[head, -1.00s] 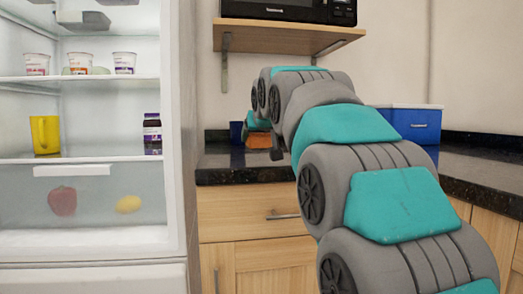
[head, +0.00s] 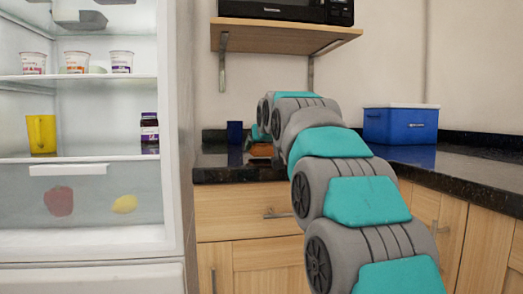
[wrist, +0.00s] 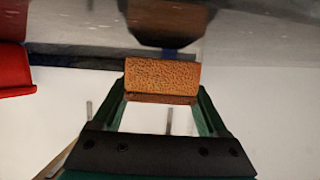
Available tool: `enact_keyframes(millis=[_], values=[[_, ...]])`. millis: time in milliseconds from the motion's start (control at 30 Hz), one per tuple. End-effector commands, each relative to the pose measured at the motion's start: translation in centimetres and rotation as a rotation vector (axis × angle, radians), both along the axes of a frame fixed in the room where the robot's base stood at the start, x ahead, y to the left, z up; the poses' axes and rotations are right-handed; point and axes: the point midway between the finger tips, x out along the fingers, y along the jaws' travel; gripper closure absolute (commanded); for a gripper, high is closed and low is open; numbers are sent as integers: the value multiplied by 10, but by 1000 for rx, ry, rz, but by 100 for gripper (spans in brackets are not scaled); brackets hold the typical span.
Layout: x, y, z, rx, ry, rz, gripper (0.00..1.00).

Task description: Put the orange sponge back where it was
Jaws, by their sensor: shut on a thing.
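The orange sponge (wrist: 162,76) is between the two fingers of my gripper (wrist: 160,96) in the wrist view, and the fingers are shut on it. In the head view the sponge (head: 263,150) shows as a small orange patch at the far end of my arm, low over the dark granite counter (head: 225,171). My arm partly hides it and my gripper (head: 262,138) there. I cannot tell whether the sponge touches the counter.
A dark blue cup (head: 235,132) stands left of the sponge. A blue box with a white lid (head: 400,125) stands on the counter to the right. A shelf (head: 285,36) with a microwave (head: 290,10) hangs above. An open fridge (head: 172,120) is at left. A red object (wrist: 12,70) shows in the wrist view.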

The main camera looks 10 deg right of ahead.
Motion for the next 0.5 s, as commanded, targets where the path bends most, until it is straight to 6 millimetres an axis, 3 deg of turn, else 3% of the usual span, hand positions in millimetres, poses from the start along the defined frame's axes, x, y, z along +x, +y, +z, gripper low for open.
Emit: enact_keyframes(millis=[467, 500], values=[[-1, 0, -11, 0, 2, 0, 75], [0, 0, -11, 0, 2, 0, 22]])
